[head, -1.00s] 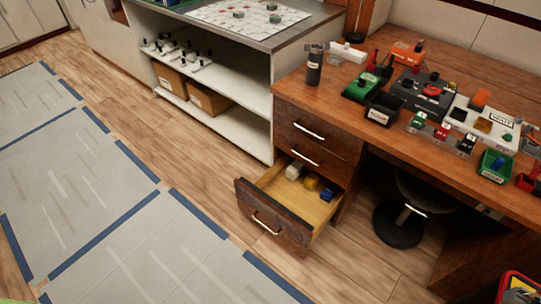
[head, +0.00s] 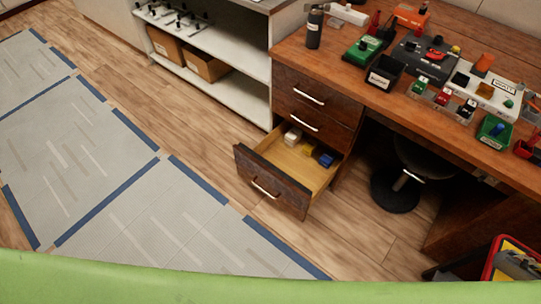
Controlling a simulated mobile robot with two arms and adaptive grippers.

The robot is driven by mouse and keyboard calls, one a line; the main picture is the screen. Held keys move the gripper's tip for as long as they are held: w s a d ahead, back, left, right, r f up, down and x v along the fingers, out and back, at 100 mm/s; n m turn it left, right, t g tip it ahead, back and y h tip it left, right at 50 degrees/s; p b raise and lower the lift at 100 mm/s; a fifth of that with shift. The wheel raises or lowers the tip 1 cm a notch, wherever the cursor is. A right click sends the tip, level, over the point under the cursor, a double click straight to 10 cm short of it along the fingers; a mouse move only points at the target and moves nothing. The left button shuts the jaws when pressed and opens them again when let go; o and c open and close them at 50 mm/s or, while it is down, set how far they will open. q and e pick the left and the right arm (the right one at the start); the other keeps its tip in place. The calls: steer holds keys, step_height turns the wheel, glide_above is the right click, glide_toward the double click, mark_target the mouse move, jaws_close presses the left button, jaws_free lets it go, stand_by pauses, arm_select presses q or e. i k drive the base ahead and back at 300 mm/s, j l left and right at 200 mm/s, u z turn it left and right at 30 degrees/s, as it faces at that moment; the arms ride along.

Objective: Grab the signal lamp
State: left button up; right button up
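I cannot tell for sure which item is the signal lamp. The open bottom drawer (head: 268,190) of the wooden desk holds a whitish piece (head: 293,135), a yellow piece (head: 308,148) and a blue piece (head: 326,158), all small. Neither of my grippers is in view.
The desk top (head: 430,105) also carries a black bin (head: 384,72), a dark bottle (head: 314,28) and small coloured parts. A stool (head: 394,190) stands under the desk. A red-edged container (head: 512,262) is at lower right. Floor left of the drawer is clear.

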mark_target(314, 26)
steer(key=k, duration=0.95)
steer(key=z, duration=0.4)
steer(key=k+z, duration=0.15)
steer(key=z, duration=0.2)
steer(key=l+z, duration=0.1)
steer(key=z, duration=0.3)
steer(key=k+z, duration=0.1)
steer(key=z, duration=0.25)
steer(key=i+j+z, duration=0.2)
steer(key=j+z, duration=0.15)
steer(key=j, duration=0.85)
steer(key=j+z, duration=0.35)
steer(key=j, duration=4.2)
